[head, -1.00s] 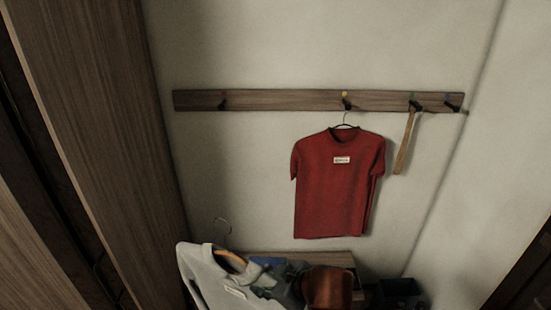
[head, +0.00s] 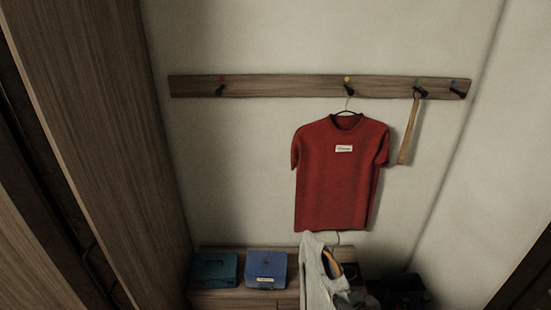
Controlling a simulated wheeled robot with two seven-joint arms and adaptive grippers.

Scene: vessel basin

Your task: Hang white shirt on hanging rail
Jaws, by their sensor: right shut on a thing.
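The white shirt (head: 318,283) is at the bottom centre, on a hanger with a light wooden body (head: 331,264) and a thin metal hook pointing up. It shows partly side-on, and its lower part is cut off by the frame edge. My right gripper (head: 357,297) is only partly visible at the bottom edge, just right of the shirt. It is shut on the white shirt; its exact grip is hard to see. The wooden hanging rail (head: 285,87) is on the back wall with several dark hooks under coloured dots. My left gripper is not in view.
A red shirt (head: 340,185) hangs from the yellow-dot hook. A long wooden-handled item (head: 409,130) hangs from the green-dot hook. The red-dot hook (head: 219,91) and blue-dot hook (head: 457,94) are bare. A teal box (head: 214,269) and a blue box (head: 266,269) stand on the cabinet below.

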